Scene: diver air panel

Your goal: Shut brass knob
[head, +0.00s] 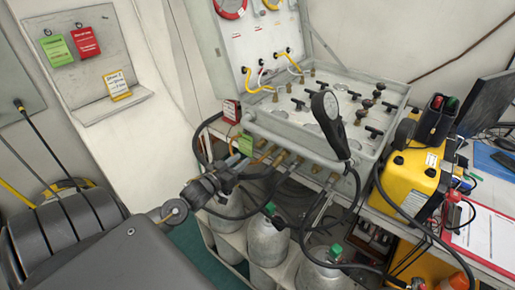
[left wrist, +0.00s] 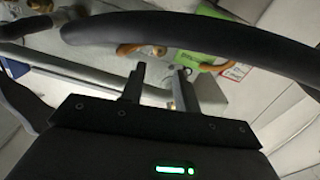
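A grey-white air panel (head: 290,122) carries several small valve knobs with dark and brass parts; I cannot tell which one is the task's brass knob. Several brass fittings (head: 279,158) stick out along its front edge. My left gripper (head: 236,172) is in front of and below that edge, left of these fittings. In the left wrist view its two fingers (left wrist: 160,78) stand apart with a gap between them. Brass-coloured fittings (left wrist: 130,48) show beyond the fingers, and I see nothing clearly gripped. My right gripper is not in view.
A yellow case (head: 412,178) is to the right. Grey cylinders (head: 267,238) with green caps stand below. Black hoses hang around my left gripper, and one crosses close in its wrist view (left wrist: 190,30).

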